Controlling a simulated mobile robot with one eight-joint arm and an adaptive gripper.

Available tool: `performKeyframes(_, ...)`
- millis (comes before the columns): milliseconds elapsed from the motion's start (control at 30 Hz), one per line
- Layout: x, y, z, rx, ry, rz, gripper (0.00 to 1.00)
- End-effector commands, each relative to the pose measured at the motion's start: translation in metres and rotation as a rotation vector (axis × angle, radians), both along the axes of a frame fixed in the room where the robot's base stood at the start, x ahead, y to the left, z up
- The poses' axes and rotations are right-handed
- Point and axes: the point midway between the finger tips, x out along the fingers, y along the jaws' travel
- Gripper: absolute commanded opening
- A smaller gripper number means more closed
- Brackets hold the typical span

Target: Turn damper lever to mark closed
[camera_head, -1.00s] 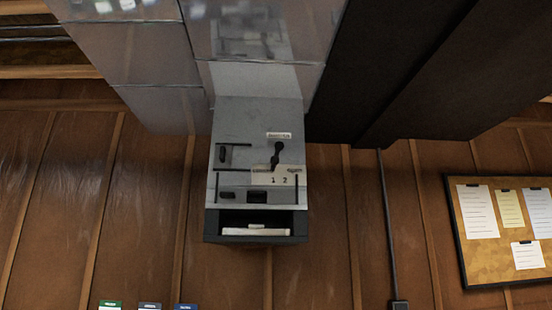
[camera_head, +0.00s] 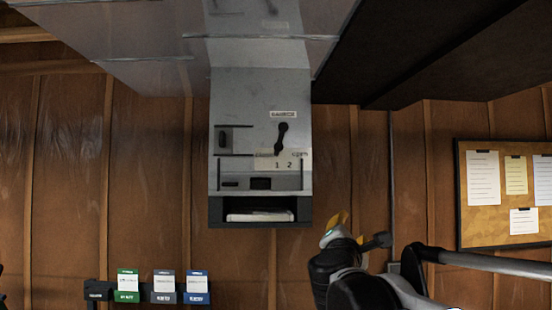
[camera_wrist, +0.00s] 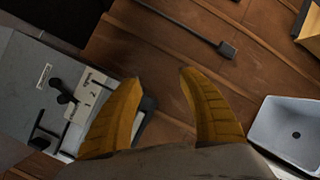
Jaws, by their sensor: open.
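The damper lever (camera_head: 281,139) is a black handle on the front of a grey metal duct box (camera_head: 232,172). It stands nearly upright, its lower end just above a pale plate (camera_head: 265,162) marked 1 and 2. In the wrist view the lever (camera_wrist: 63,92) is at the left, beyond my left finger. My gripper (camera_head: 341,228), with yellow fingers, is below and to the right of the box, apart from the lever. In the wrist view my gripper (camera_wrist: 160,105) is open with nothing between its fingers.
An open slot (camera_head: 262,216) with pale contents is at the box's bottom. A cork board (camera_head: 490,222) with papers hangs at right. Coloured cards (camera_head: 127,287) sit in a rack at lower left. A pale basin (camera_wrist: 290,132) shows in the wrist view. Wood wall surrounds the box.

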Motion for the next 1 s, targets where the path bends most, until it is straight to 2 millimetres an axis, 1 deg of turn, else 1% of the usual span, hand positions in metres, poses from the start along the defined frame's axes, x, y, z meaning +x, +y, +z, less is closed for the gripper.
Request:
performKeyframes(33,0.025,0.026,0.058,-0.167,-0.005,0.036,0.48)
performKeyframes(67,0.037,0.042,0.079,-0.271,-0.008,0.054,0.48)
performKeyframes(100,0.052,0.062,0.103,-0.400,-0.012,0.073,0.48)
performKeyframes(200,0.079,0.107,0.146,-0.671,-0.023,0.109,0.48)
performKeyframes(233,0.085,0.118,0.154,-0.735,-0.026,0.114,0.48)
performKeyframes(300,0.095,0.139,0.167,-0.852,-0.030,0.124,0.48)
performKeyframes(333,0.099,0.145,0.170,-0.890,-0.033,0.126,0.48)
performKeyframes(433,0.106,0.158,0.176,-0.962,-0.037,0.130,0.48)
performKeyframes(567,0.118,0.159,0.179,-0.978,-0.037,0.129,0.48)
performKeyframes(900,0.179,0.157,0.205,-0.973,-0.037,0.129,0.48)
performKeyframes(1000,0.192,0.156,0.210,-0.974,-0.037,0.129,0.48)
